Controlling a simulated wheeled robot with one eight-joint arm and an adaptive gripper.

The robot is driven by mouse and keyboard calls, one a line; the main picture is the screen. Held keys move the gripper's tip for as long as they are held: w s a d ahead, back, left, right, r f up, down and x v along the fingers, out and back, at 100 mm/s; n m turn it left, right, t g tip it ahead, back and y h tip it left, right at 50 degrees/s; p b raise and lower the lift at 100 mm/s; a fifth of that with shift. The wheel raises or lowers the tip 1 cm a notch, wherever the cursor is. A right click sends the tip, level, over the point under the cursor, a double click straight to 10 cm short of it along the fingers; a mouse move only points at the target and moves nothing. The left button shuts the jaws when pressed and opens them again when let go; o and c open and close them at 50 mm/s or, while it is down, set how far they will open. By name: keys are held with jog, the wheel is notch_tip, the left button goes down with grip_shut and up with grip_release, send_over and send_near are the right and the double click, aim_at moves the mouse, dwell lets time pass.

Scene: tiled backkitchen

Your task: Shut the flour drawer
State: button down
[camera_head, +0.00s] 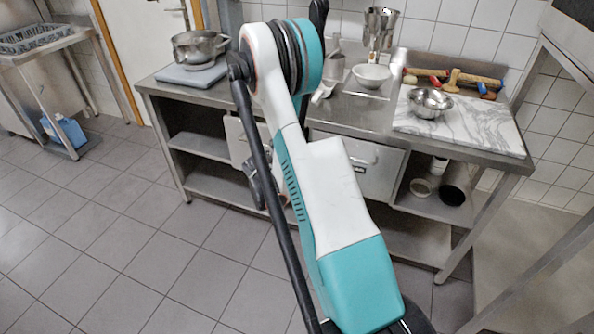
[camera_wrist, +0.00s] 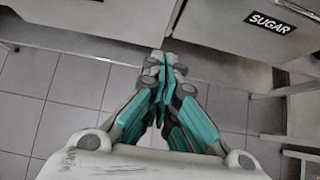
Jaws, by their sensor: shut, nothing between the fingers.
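A pale drawer front (camera_head: 238,142) sits under the counter, left of my arm in the head view and partly hidden by it. It is likely the flour drawer, but no flour label is readable. A pale front fills the upper left of the wrist view (camera_wrist: 95,28). I cannot tell how far it stands out. Right of it is the drawer labelled SUGAR (camera_wrist: 235,22), which also shows in the head view (camera_head: 375,172). My gripper (camera_wrist: 166,62) is shut and empty, its tips close to the lower edge of the left front. Contact is unclear.
The steel counter (camera_head: 345,112) carries a pot (camera_head: 200,47), a white bowl (camera_head: 371,76), and a marble board (camera_head: 470,130) with a metal bowl (camera_head: 430,101). Open shelves (camera_head: 215,180) flank the drawers. The tiled floor (camera_head: 130,230) in front is clear.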

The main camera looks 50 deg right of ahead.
jog(key=d+r+b+x, duration=0.2)
jog(key=b+x, duration=0.2)
jog(key=x, duration=0.8)
jog(key=shift+w+d+f+b, duration=0.2)
jog(key=shift+w+b, duration=0.2)
jog(key=shift+w, duration=0.05)
jog(key=d, duration=0.1)
jog(key=w+d, duration=0.1)
jog(key=d, duration=0.1)
jog(key=w+d, duration=0.1)
jog(key=shift+d, duration=0.3)
jog(key=shift+r, duration=0.1)
jog(key=shift+a, duration=0.1)
